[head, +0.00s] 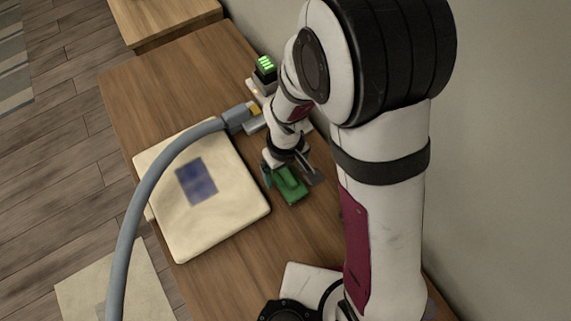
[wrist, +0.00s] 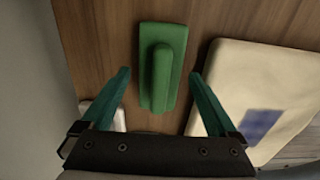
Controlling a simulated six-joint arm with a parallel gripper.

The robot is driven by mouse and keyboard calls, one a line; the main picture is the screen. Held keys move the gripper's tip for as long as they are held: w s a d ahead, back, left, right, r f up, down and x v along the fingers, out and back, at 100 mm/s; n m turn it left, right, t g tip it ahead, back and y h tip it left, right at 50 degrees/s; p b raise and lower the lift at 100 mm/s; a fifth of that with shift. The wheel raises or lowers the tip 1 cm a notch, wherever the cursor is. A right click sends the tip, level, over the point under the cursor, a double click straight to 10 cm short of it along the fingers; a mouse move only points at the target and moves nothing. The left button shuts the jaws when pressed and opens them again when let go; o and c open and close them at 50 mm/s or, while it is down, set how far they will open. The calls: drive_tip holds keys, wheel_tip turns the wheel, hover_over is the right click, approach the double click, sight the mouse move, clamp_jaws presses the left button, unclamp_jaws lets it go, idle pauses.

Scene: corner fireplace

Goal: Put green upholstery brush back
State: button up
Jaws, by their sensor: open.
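The green upholstery brush (head: 290,186) lies on the wooden table beside the cream cushion. In the wrist view the brush (wrist: 162,62) lies lengthwise, its raised handle bar facing up. My gripper (head: 290,178) is open at the brush in the head view. In the wrist view its two teal fingers (wrist: 158,78) stand apart, one on each side of the brush's near end, with gaps between them and the brush. Whether the fingertips are down at the brush's height I cannot tell.
A cream cushion (head: 233,207) with a blue patch lies left of the brush. A grey hose (head: 152,183) arcs over it to a nozzle (head: 240,117). A small dark device with a lit green display (head: 266,64) stands behind. The wall is close on the right.

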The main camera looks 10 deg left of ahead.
sight(286, 171)
wheel_tip(286, 171, up, 11)
drive_tip(key=s+d+r+m+y, duration=0.1)
drive_tip(key=s+d+r+m, duration=0.6)
drive_tip(key=s+d+m, duration=0.5)
drive_tip(key=d+m, duration=0.1)
drive_tip(key=m, duration=0.1)
drive_tip(key=shift+s+d+r+m+y, duration=0.2)
drive_tip(key=shift+s+d+m+y, duration=0.1)
drive_tip(key=shift+y, duration=0.1)
